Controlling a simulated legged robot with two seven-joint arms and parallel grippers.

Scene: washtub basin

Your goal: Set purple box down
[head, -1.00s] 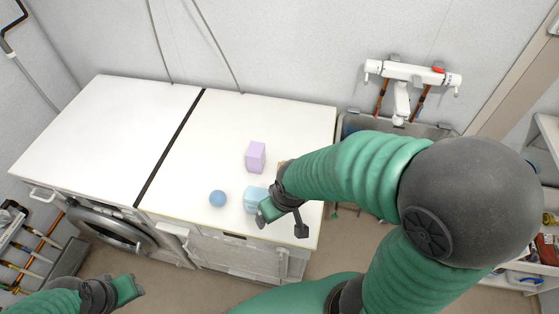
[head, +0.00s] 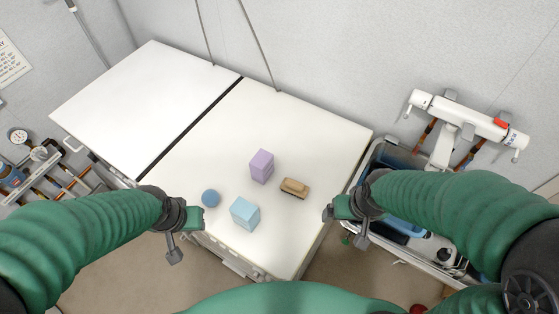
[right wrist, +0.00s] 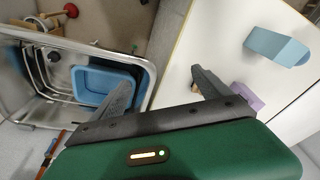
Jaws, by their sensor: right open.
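The purple box (head: 261,166) stands upright on the white countertop (head: 215,135), apart from both grippers. In the right wrist view the purple box (right wrist: 245,97) is partly hidden behind my gripper. My right gripper (head: 344,227) is open and empty, off the right edge of the countertop beside the basin. In its wrist view the dark fingers (right wrist: 163,80) are spread with nothing between them. My left gripper (head: 186,237) is at the front edge, left of the blue ball; its fingers look apart and empty.
A light blue box (head: 245,213), a blue ball (head: 211,198) and a brown brush or sponge (head: 295,188) lie around the purple box. A metal basin (head: 372,160) with blue containers stands right, under a wall tap (head: 465,118). The countertop's back and left are clear.

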